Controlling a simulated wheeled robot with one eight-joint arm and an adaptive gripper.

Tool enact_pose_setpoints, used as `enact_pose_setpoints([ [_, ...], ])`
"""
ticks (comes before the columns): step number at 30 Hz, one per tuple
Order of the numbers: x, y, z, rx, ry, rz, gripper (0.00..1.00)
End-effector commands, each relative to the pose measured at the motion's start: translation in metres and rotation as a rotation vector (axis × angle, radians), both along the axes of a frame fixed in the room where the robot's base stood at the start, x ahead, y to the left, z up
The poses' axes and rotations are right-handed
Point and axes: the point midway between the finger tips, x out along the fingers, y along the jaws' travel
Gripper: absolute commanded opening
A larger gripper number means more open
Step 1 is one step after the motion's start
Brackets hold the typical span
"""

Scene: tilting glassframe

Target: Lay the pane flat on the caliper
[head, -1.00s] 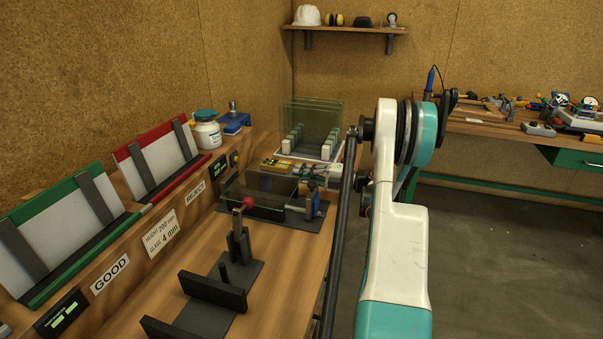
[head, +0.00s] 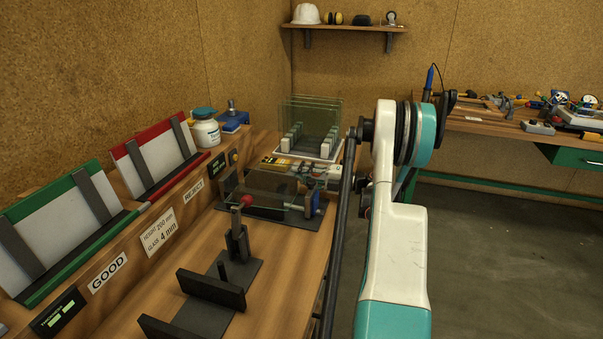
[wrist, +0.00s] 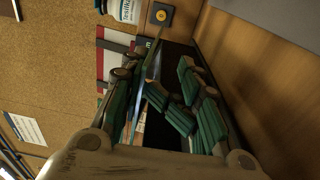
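The pane (head: 270,182) shows in the head view as a dark see-through sheet over the caliper. My gripper (head: 314,172) is at the pane's far right side, small and partly behind my arm. In the wrist view my gripper (wrist: 152,88) has its green-padded fingers close around a thin bluish edge, which looks like the pane. The exact contact is hard to see.
The green-edged GOOD holder (head: 85,240) and red-edged REJECT holder (head: 155,195) line the left. A white jar (head: 205,131) stands by the wall.

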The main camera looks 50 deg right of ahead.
Motion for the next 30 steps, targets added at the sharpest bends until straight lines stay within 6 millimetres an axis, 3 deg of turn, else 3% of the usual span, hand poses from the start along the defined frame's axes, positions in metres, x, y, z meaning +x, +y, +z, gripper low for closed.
enact_pose_setpoints([
  [7,0.000,-0.001,0.001,0.000,0.001,-0.001,0.28],
  [11,-0.010,-0.006,0.001,0.000,0.001,-0.004,0.28],
  [24,-0.086,-0.042,-0.001,0.001,0.001,-0.004,0.28],
  [30,-0.105,-0.050,-0.002,0.001,0.001,-0.002,0.28],
])
